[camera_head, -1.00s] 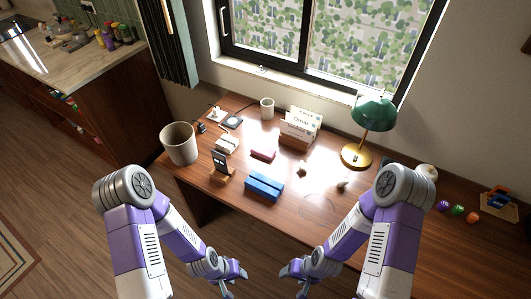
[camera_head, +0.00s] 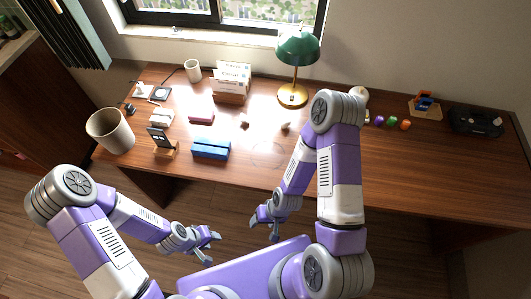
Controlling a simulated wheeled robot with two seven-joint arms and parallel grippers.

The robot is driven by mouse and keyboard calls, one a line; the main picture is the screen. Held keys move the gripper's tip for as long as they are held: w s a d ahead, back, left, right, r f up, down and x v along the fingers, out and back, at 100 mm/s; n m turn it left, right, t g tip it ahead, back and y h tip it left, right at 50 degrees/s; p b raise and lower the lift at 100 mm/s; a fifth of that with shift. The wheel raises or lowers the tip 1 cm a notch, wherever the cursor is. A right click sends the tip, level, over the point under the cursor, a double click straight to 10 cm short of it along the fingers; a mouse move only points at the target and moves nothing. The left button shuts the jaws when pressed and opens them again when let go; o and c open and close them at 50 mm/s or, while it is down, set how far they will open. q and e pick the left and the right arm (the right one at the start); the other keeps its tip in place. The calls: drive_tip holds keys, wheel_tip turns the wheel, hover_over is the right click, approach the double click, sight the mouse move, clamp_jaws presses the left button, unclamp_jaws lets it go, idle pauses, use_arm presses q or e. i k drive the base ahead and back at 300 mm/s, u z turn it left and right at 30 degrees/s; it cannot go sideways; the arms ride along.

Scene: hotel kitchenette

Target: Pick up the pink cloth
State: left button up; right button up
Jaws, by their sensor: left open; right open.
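A small folded pink item (camera_head: 201,116), which looks like the pink cloth, lies on the wooden desk (camera_head: 350,173) left of the middle. It lies behind a blue block-like object and in front of the letter holder. My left gripper (camera_head: 213,249) is open and empty, low in front of the desk's front edge. My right gripper (camera_head: 264,228) is open and empty, also in front of the desk and right of the left one. Both are well apart from the pink item.
A blue object (camera_head: 211,149), a phone on a stand (camera_head: 162,143) and a large beige bin (camera_head: 111,131) stand near the front left. A letter holder (camera_head: 230,84), white mug (camera_head: 193,70) and green lamp (camera_head: 297,50) stand behind. The desk's front right is clear.

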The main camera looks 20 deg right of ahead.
sight(195, 114)
drive_tip(key=u, duration=1.65)
drive_tip(key=i, duration=1.3)
drive_tip(key=z, duration=2.45)
